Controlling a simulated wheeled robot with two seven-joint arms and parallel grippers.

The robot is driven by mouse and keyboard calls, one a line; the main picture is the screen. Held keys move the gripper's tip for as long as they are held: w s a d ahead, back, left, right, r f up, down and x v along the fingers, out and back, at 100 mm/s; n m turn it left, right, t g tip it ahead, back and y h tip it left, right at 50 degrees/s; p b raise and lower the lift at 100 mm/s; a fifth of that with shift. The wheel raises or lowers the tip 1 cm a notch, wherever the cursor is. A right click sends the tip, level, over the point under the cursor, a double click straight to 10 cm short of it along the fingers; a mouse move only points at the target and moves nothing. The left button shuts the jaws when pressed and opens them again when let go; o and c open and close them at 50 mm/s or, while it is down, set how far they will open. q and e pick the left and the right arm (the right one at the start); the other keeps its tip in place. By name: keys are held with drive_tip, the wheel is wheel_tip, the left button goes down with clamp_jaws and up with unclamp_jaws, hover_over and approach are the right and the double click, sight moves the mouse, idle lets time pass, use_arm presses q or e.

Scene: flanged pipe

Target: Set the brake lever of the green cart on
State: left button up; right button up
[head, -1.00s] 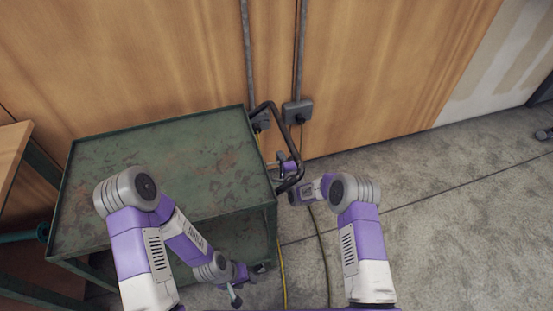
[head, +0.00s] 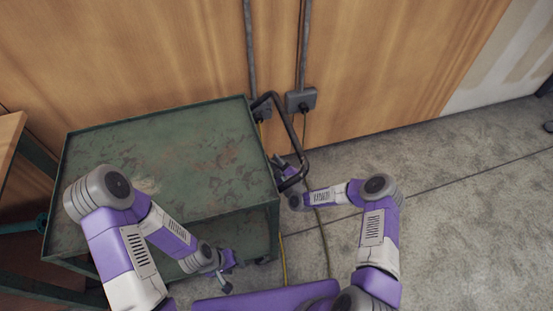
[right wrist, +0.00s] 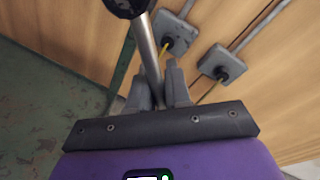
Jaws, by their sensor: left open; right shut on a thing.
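The green cart (head: 185,150) stands against the wooden wall, with a dark bent-tube push handle (head: 292,130) at its right end. In the right wrist view a bare metal rod, which looks like the brake lever (right wrist: 148,45), carries a round black knob (right wrist: 126,5). My right gripper (right wrist: 160,82) is shut on this rod below the knob. In the head view my right gripper (head: 284,168) is beside the cart's right end, partly behind the push handle, and the lever is hidden there. My left gripper (head: 224,282) is open and empty, low at the cart's front side.
Two grey socket boxes (head: 300,100) with conduits are on the wall behind the handle. A yellow cable (head: 283,260) and a dark cable (head: 324,245) run along the floor by the cart. A wooden-topped table (head: 10,140) is at the left.

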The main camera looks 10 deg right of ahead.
drive_tip(key=shift+s+a+f+m+y, duration=0.15)
drive_tip(key=shift+a+f+m+y, duration=0.2)
drive_tip(key=shift+a+m, duration=0.35)
clamp_jaws()
drive_tip(key=o, duration=0.7)
unclamp_jaws()
drive_tip(key=p+v, duration=0.2)
drive_tip(key=v, duration=0.5)
drive_tip(key=shift+s, duration=0.3)
